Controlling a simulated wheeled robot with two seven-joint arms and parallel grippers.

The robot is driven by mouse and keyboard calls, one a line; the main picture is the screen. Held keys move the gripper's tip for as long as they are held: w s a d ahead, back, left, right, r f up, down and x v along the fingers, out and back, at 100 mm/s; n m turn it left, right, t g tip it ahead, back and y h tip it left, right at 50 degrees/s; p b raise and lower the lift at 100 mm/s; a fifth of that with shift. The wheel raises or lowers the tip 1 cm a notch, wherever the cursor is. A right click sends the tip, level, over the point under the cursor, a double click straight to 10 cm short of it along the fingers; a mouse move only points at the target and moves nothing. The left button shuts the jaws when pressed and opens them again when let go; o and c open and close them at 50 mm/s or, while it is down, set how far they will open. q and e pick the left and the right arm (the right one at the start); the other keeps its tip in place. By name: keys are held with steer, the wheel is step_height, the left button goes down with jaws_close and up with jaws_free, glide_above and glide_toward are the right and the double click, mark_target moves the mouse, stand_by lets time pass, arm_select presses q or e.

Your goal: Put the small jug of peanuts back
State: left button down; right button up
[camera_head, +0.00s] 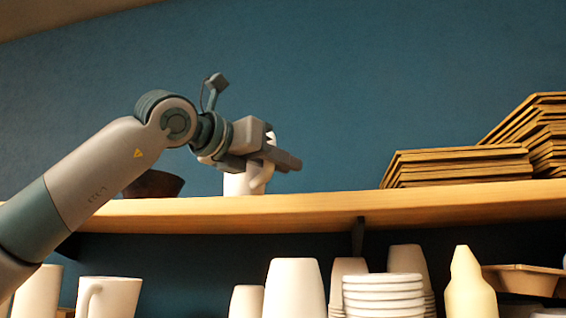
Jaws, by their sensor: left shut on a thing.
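My left gripper (283,158) is at the upper wooden shelf (310,208), reaching in from the left. It is shut on a small white jug (238,184), which is upright at the shelf top, left of the middle. The gripper covers much of the jug's upper part. Its contents are hidden, so I cannot see any peanuts. From this low angle I cannot tell whether the jug's base touches the shelf. My right gripper is not in view.
A dark bowl (153,184) sits left of the jug, partly behind my arm. Stacked brown boards (460,167) fill the shelf's right end. The shelf between jug and boards looks clear. Below stand white cups (295,288), stacked dishes (383,296) and a cream bottle (468,287).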

arm_select(q)
steer(key=shift+f, duration=0.25)
steer(key=shift+f, duration=0.15)
steer(key=c, duration=1.7)
jaws_free()
steer(key=shift+r, duration=0.3)
steer(key=shift+b+v, duration=2.7)
steer(key=shift+v, duration=3.35)
